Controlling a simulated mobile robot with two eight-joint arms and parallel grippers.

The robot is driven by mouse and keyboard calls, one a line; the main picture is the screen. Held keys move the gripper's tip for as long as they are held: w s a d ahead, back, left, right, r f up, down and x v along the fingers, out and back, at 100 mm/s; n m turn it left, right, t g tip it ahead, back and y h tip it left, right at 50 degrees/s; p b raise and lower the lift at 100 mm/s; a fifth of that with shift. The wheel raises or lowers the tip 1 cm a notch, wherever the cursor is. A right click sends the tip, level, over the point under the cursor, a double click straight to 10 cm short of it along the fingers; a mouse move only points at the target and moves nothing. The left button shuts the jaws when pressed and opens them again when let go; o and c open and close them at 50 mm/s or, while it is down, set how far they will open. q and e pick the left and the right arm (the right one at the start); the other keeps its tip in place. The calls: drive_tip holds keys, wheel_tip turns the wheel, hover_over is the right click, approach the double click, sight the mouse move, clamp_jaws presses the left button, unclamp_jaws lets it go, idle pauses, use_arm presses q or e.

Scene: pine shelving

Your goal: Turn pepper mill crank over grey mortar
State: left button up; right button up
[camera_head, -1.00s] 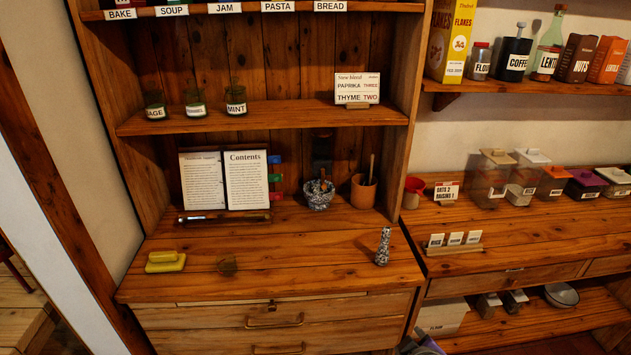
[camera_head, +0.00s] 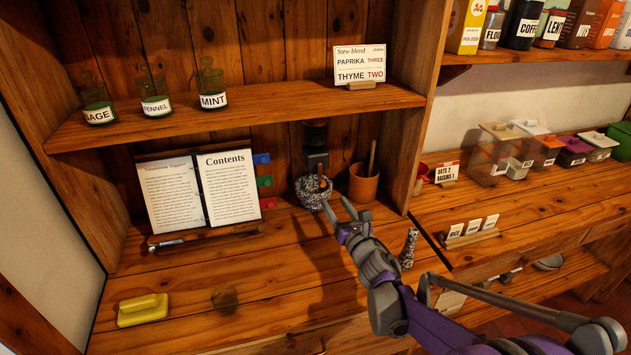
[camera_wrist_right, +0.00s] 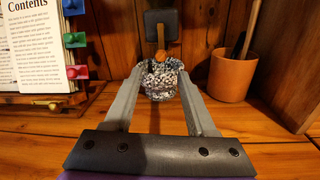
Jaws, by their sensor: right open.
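The grey speckled mortar (camera_head: 312,193) stands at the back of the counter, against the wood panel. The dark pepper mill (camera_head: 315,140) is right above it on the back panel. In the right wrist view the mill (camera_wrist_right: 161,30) shows a brown crank with an orange-brown knob (camera_wrist_right: 160,57) hanging just over the mortar (camera_wrist_right: 164,82). My right gripper (camera_head: 342,210) is open and empty, in front of the mortar and to its right in the head view. In the wrist view its fingers point at the mortar and frame it. My left gripper is not in view.
A terracotta pot (camera_head: 363,184) with a stick stands right of the mortar. An open book (camera_head: 200,190) with coloured tabs stands left. A yellow block (camera_head: 143,310) lies front left. A shelf (camera_head: 240,118) overhangs the mill.

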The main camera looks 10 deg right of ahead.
sight(324, 185)
drive_tip(key=w, duration=0.6)
drive_tip(key=w+a+p, duration=0.1)
drive_tip(key=w, duration=0.3)
clamp_jaws()
